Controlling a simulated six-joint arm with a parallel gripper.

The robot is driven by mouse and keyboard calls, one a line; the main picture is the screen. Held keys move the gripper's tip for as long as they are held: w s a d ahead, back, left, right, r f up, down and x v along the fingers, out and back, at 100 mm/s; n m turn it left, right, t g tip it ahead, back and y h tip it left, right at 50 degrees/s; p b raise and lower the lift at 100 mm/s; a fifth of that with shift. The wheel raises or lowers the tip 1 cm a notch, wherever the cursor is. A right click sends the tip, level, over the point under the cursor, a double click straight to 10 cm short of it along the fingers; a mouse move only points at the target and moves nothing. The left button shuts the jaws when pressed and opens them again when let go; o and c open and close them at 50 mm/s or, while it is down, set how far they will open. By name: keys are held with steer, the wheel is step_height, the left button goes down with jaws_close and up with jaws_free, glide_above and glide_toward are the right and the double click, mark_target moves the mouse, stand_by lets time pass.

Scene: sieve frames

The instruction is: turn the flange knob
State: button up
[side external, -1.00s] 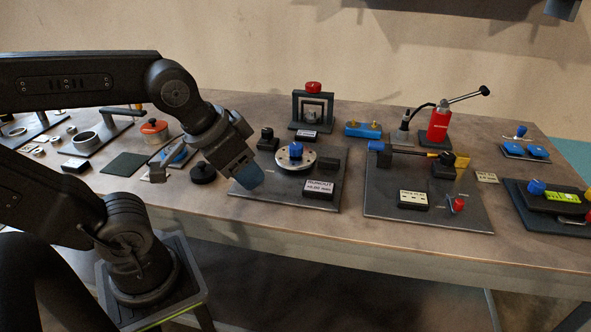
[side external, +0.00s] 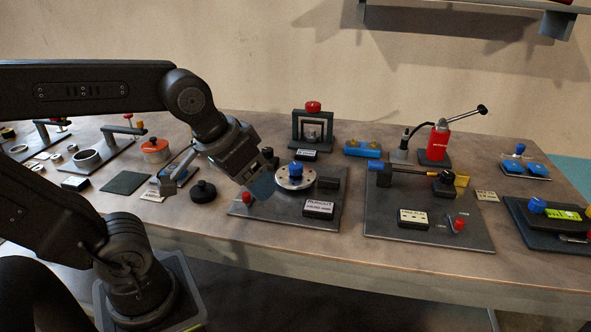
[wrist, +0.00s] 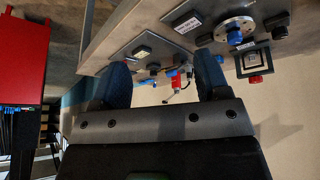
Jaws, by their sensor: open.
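The flange (side external: 294,178) is a round silver disc with holes, lying on a dark plate (side external: 262,210) near the middle of the bench. Its blue knob (side external: 296,168) stands upright at the disc's centre. In the wrist view the flange (wrist: 232,27) is at the upper right, with the blue knob (wrist: 235,38) just below its centre. My gripper (side external: 263,187) is just left of the flange in the side view, above the plate and apart from the knob. In the wrist view its two blue fingers (wrist: 163,82) are wide apart with nothing held between them.
A labelled black block (side external: 319,208) and a dark block (side external: 328,183) share the flange's plate. A frame with a red top (side external: 313,107) stands behind. A second plate (side external: 375,220) with a blue-ended rod is at right. A black knob (side external: 203,191) sits at left.

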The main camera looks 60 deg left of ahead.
steer(key=w+a+r+n+g, duration=0.25)
steer(key=w+a+n, duration=0.25)
steer(key=w+n, duration=0.4)
steer(key=n+g, duration=0.3)
steer(key=n, duration=1.5)
glide_above(295, 165)
step_height(295, 165, down, 5)
step_height(295, 165, down, 14)
steer(key=shift+r, duration=0.1)
steer(key=shift+c, duration=0.5)
steer(key=c, duration=0.8)
steer(key=shift+m, duration=0.4)
